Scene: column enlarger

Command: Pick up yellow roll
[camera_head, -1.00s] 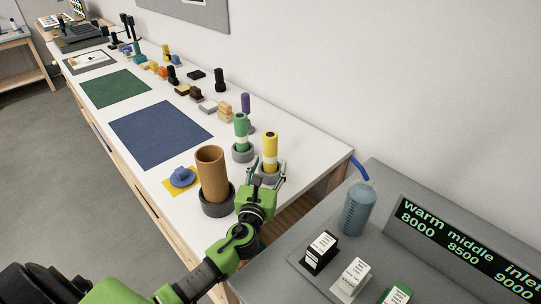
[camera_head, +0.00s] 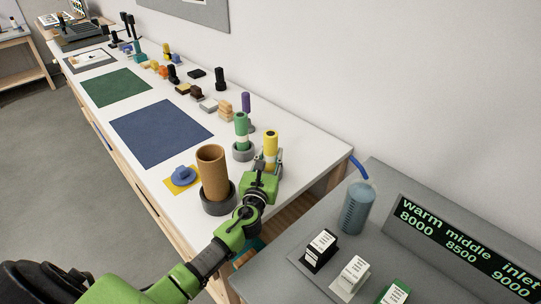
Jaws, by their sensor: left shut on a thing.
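The yellow roll (camera_head: 271,146) stands upright at the right end of the white table, with a pale band lower down. My left gripper (camera_head: 267,164) comes in from the front left and is shut on the yellow roll, low on its side. The gripper hides the roll's lower part and most of its grey holder. I cannot tell whether the roll is raised from the holder. My right gripper is not in view.
A brown tube (camera_head: 212,170) in a dark base stands just left of my gripper. A green roll (camera_head: 241,131) and a purple roll (camera_head: 246,104) stand behind. A grey unit with a bottle (camera_head: 356,208) is at right. A blue mat (camera_head: 160,134) lies left.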

